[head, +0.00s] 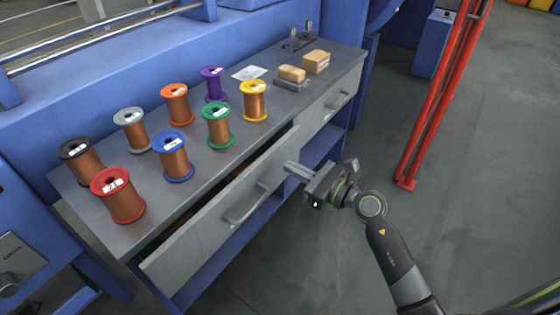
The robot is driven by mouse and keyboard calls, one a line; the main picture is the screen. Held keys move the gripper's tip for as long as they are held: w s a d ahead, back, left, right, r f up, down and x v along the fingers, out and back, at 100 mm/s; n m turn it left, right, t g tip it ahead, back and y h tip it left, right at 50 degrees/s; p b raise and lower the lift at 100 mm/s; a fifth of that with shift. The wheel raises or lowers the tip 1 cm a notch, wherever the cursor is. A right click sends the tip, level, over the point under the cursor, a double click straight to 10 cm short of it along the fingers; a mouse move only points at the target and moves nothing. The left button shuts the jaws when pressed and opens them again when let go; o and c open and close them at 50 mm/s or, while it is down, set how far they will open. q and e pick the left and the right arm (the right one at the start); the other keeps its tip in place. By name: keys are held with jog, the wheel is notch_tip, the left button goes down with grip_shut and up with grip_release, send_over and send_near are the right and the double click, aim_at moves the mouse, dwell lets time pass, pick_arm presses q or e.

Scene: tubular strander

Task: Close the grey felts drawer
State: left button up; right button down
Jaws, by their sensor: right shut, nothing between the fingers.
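A grey drawer (222,215) under the left part of the grey workbench is pulled out, with a dark gap behind its front panel. I see no label telling which drawer holds felts. My right gripper (291,168) is shut and empty. In the picture its fingertips are close to the right end of the open drawer's front; I cannot tell whether they touch it. My left gripper is not in view. The drawer's contents are mostly hidden.
A second grey drawer (318,112) to the right is closed. Several copper wire spools stand on the workbench top (225,155), with tan blocks (316,62) at its far end. A red frame (436,100) stands on the right. The floor (480,200) there is clear.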

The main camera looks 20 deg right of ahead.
aim_at(270, 155)
jog(key=x, duration=0.3)
jog(key=shift+w+a, duration=0.5)
jog(key=shift+w, duration=0.05)
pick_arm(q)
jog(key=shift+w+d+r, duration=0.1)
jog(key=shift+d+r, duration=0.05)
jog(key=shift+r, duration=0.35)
pick_arm(e)
jog(key=shift+w, duration=0.1)
jog(key=x, duration=0.4)
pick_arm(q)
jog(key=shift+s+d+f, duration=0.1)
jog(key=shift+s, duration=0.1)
pick_arm(e)
jog(key=shift+r, duration=0.2)
jog(key=shift+d, duration=0.1)
